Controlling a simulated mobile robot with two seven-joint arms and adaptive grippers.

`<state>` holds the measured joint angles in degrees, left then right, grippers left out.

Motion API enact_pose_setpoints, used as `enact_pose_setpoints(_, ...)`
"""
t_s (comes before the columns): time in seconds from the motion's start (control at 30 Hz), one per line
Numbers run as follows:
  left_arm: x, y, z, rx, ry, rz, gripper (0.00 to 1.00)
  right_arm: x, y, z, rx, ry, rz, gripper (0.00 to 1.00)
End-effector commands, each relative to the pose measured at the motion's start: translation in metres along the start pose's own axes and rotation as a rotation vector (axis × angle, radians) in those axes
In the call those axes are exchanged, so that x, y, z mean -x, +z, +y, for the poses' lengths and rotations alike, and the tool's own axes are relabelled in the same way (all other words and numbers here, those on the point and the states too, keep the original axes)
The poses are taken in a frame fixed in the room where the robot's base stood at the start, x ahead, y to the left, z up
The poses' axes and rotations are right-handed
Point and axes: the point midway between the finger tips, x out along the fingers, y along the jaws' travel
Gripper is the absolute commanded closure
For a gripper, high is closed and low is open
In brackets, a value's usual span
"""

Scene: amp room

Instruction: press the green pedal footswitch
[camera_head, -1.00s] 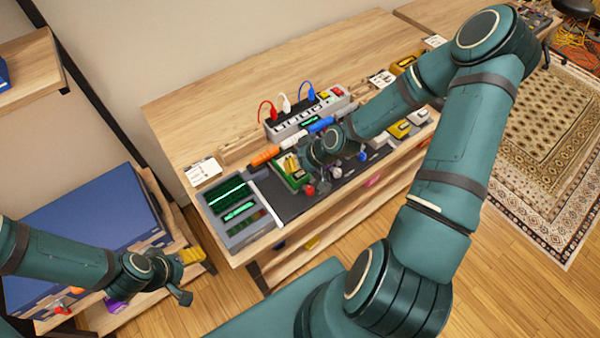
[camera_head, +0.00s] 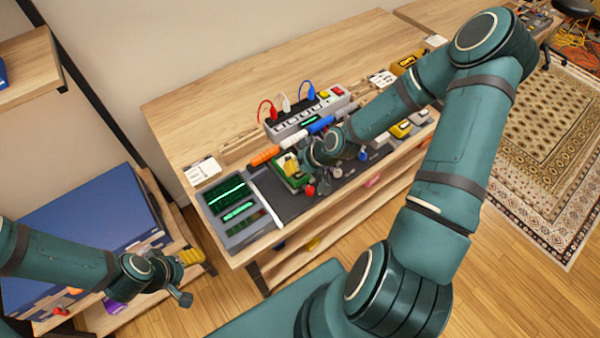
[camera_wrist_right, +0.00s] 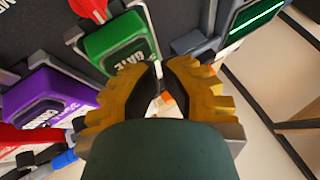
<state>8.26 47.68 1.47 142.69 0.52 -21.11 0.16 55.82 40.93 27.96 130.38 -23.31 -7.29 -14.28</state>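The green pedal footswitch (camera_wrist_right: 118,42), labelled GATE, lies just beyond my right gripper in the right wrist view. A red plug sits at its far end. In the head view the green pedal (camera_head: 295,181) is partly hidden by my right gripper (camera_head: 290,165).
A purple pedal (camera_wrist_right: 50,97) lies left of the green one in the wrist view. A device with green screens (camera_head: 235,210) stands at the board's left end. A power strip (camera_head: 310,115) with coloured plugs is behind. The bench's back left (camera_head: 190,120) is clear.

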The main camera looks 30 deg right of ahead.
Motion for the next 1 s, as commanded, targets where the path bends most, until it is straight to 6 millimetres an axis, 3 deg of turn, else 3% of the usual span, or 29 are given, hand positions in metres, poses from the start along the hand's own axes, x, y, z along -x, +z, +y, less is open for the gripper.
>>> enact_pose_setpoints(1.0, -0.0037, 0.0005, -0.0014, 0.0, 0.0, 0.0, 0.29, -0.0045, 0.0029, 0.0024, -0.001, 0.0, -0.001, 1.0)
